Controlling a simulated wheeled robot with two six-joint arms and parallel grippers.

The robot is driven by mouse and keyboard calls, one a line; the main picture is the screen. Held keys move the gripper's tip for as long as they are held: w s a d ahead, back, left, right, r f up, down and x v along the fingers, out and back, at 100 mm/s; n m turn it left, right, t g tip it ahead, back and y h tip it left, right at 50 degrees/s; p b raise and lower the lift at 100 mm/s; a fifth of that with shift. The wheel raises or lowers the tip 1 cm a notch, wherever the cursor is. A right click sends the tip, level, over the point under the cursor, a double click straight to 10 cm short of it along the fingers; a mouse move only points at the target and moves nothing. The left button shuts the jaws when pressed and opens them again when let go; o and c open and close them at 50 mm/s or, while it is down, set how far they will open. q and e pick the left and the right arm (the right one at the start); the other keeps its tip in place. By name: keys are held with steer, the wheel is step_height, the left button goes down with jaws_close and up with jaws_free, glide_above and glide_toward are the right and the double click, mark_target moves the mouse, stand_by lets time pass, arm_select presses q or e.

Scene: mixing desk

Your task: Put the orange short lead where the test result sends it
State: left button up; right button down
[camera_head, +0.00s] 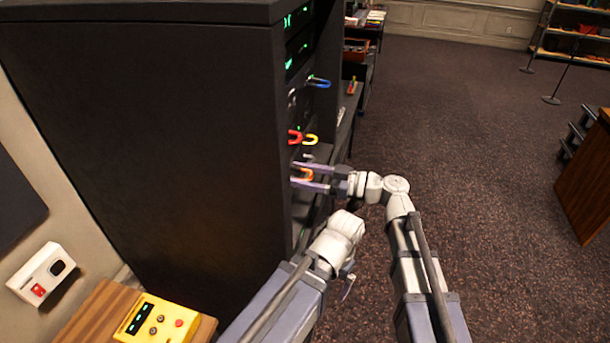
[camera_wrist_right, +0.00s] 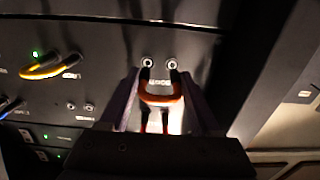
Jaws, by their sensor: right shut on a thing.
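The orange short lead (camera_head: 303,174) is at the front of the dark equipment rack. My right gripper (camera_head: 308,176) is around it, shut on it. In the right wrist view the lead (camera_wrist_right: 160,100) is a small loop between the two fingers. Its dark ends point towards a pair of round sockets (camera_wrist_right: 160,63) on the panel; I cannot tell whether they touch the panel. The label between the sockets is partly hidden. My left gripper (camera_head: 348,287) shows only in part, low beside the rack and away from the leads; its jaws are unclear.
Red (camera_head: 294,137), yellow (camera_head: 312,139) and blue (camera_head: 319,82) leads stick out of the rack (camera_head: 160,110). A yellow box (camera_head: 157,322) with a display and knobs sits on a wooden top at lower left.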

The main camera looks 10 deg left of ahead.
steer(key=shift+a, duration=0.1)
stand_by(0.3)
steer(key=shift+a, duration=0.75)
steer(key=shift+a, duration=0.65)
stand_by(1.5)
jaws_free()
steer(key=shift+d, duration=0.15)
steer(key=shift+s+d, duration=0.1)
steer(key=shift+d, duration=3.7)
steer(key=shift+a, duration=3.65)
